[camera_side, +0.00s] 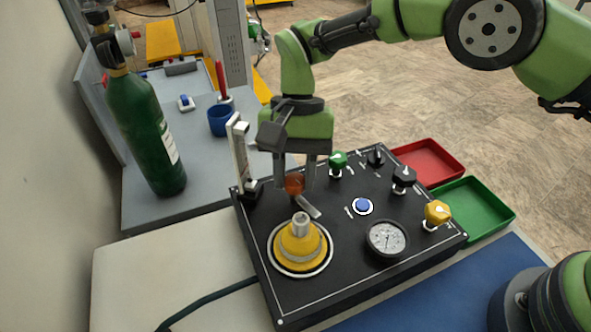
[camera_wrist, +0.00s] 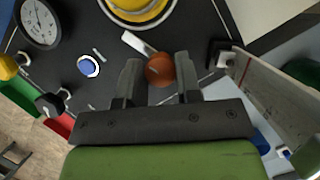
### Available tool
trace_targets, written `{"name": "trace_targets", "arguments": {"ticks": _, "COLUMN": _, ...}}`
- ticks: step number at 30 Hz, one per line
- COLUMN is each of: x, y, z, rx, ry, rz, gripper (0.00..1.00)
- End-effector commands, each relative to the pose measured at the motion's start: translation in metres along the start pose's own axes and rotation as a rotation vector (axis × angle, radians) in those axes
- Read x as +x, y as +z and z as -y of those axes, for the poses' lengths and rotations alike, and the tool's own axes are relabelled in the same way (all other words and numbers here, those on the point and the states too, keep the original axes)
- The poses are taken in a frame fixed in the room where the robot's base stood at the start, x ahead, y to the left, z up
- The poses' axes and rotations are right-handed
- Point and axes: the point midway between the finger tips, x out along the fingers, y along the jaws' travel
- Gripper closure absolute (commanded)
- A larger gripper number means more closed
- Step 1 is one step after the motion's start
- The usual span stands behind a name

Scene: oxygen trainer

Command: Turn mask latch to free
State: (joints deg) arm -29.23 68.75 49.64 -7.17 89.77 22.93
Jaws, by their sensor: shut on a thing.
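The mask latch shows as an orange ball knob (camera_side: 294,184) on a flat silver lever (camera_side: 308,207), on the black panel (camera_side: 340,283) behind the yellow domed fitting (camera_side: 300,250). My gripper (camera_side: 295,186) points down with its fingers on either side of the knob and is shut on it. In the wrist view, the orange knob (camera_wrist: 160,70) sits between the fingers of my gripper (camera_wrist: 160,82). The silver lever (camera_wrist: 138,43) runs from the knob up and left toward the yellow fitting (camera_wrist: 140,8). Any latch markings are too small to read.
The panel also bears a blue button (camera_side: 363,206), a gauge (camera_side: 386,239), green (camera_side: 338,160), black (camera_side: 404,177) and yellow (camera_side: 437,212) knobs, and an upright flowmeter (camera_side: 240,155) left of my gripper. Red (camera_side: 455,165) and green (camera_side: 500,212) trays lie right. A green cylinder (camera_side: 142,125) stands left.

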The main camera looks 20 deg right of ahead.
Motion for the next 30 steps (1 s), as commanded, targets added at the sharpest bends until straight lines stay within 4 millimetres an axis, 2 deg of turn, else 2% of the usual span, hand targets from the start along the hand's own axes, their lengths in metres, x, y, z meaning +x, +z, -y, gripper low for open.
{"name": "trace_targets", "arguments": {"ticks": 9, "x": -0.0009, "y": -0.0009, "z": 0.0003, "rx": -0.128, "ry": 0.053, "rz": -0.003, "gripper": 0.92}}
{"name": "trace_targets", "arguments": {"ticks": 26, "x": -0.0012, "y": -0.001, "z": 0.0003, "rx": -0.159, "ry": 0.065, "rz": -0.004, "gripper": 0.92}}
{"name": "trace_targets", "arguments": {"ticks": 27, "x": -0.0012, "y": -0.001, "z": 0.0003, "rx": -0.159, "ry": 0.065, "rz": -0.004, "gripper": 0.64}}
{"name": "trace_targets", "arguments": {"ticks": 30, "x": -0.001, "y": -0.0008, "z": 0.0003, "rx": -0.159, "ry": 0.065, "rz": -0.003, "gripper": 0.43}}
